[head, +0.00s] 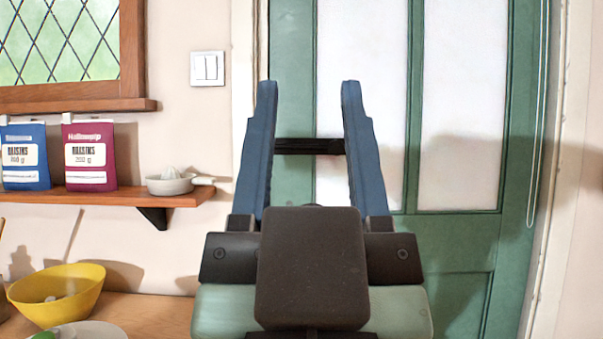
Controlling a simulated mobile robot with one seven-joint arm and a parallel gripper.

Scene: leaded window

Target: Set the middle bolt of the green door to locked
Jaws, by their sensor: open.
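A dark horizontal bar (308,146), which looks like the middle bolt, shows near the door's left edge. It appears between the two blue fingers of my gripper (309,92), below their tips. My gripper is open, its fingers pointing up in the picture, one on each side of the bar. I cannot tell whether the fingers touch it. The bar's ends are partly hidden by the fingers, so its locked or unlocked position cannot be read.
A wooden shelf (110,198) on the left wall holds a blue packet (25,157), a maroon packet (89,155) and a white juicer (171,184). A yellow bowl (60,292) stands on the counter (158,314) below. A cord (539,120) hangs at the door's right.

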